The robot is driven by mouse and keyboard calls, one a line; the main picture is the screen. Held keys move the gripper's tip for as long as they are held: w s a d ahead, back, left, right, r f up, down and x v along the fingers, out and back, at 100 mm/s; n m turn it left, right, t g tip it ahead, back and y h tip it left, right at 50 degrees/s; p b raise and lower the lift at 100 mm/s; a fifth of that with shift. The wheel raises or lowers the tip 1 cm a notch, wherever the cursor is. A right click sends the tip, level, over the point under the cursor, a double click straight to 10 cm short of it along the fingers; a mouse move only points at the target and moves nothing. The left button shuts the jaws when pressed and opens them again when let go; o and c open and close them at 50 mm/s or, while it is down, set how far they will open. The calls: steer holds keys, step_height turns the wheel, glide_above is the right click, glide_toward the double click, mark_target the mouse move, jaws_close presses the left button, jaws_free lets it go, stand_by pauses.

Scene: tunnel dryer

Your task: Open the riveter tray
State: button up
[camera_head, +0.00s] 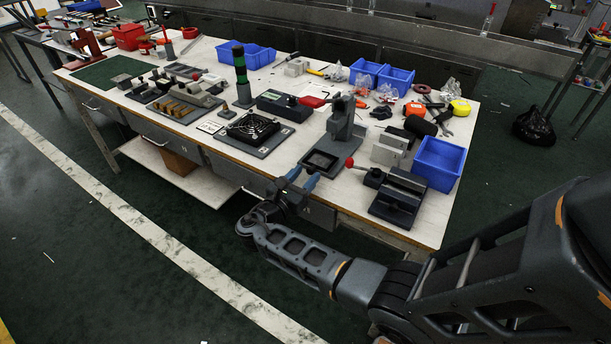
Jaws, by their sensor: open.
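A dark grey press-like device, which looks like the riveter (344,117), stands on the white workbench, with a flat dark tray-like base (320,161) at its front. Under the bench top are grey drawer fronts (235,174), which look shut; I cannot tell which part is the riveter tray. My gripper (301,179), with two blue fingers, is open and empty at the bench's front edge, just in front of the riveter's base. It hides part of the drawer front behind it. I cannot tell whether the fingers touch anything.
A vise-like block (398,197) and a blue bin (437,163) stand to the right on the bench (455,205). A black fan unit (253,128) and a green-black signal tower (241,72) stand to the left. The floor in front of the bench is clear.

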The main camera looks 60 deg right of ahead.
steer(key=a, duration=0.7)
steer(key=shift+w+b, duration=0.2)
steer(key=shift+b, duration=0.1)
steer(key=shift+a, duration=0.1)
